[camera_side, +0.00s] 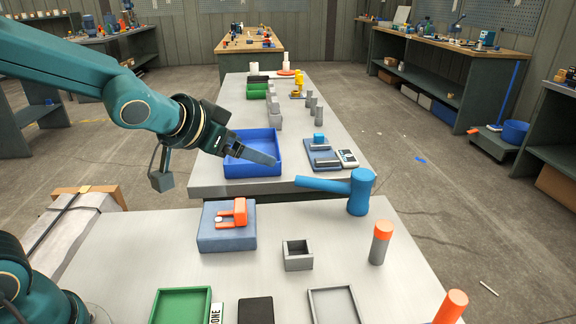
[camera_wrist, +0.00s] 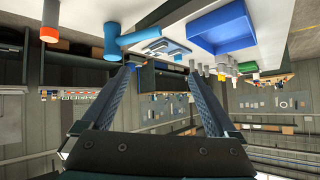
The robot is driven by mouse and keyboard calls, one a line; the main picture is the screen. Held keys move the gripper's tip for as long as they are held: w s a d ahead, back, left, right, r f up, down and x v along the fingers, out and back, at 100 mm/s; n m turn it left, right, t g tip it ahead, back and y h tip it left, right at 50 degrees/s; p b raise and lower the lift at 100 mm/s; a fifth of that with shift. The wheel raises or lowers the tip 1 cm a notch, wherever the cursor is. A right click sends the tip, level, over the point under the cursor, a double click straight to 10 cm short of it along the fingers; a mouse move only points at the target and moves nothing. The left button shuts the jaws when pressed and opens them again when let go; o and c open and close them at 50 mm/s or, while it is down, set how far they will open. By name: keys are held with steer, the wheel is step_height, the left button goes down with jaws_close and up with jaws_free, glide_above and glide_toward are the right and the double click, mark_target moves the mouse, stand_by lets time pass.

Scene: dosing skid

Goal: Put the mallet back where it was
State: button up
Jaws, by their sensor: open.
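The blue mallet (camera_side: 361,191) is at the far right of the near bench, its thick head upright and its handle pointing left, roughly level. In the wrist view the mallet (camera_wrist: 112,40) shows beyond the fingertips, above left of the gap between them. My gripper (camera_side: 272,160) is in the air left of the handle's end and above it, near the blue tray. In the wrist view its two fingers (camera_wrist: 161,72) are spread apart with nothing between them. The gripper and the mallet look apart.
The near bench bears a blue-grey block with an orange two-pronged piece (camera_side: 234,214), a small grey open box (camera_side: 298,262), an orange-topped grey cylinder (camera_side: 380,244) and a green tray (camera_side: 157,308). The blue tray (camera_side: 228,166) and blue-grey fixture (camera_side: 322,150) stand on the bench behind.

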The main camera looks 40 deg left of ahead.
steer(key=s+d+f+n+g, duration=0.1)
steer(key=s+g, duration=0.4)
steer(key=s, duration=1.4)
steer(key=shift+s+d+f+h, duration=0.4)
steer(key=shift+f, duration=0.3)
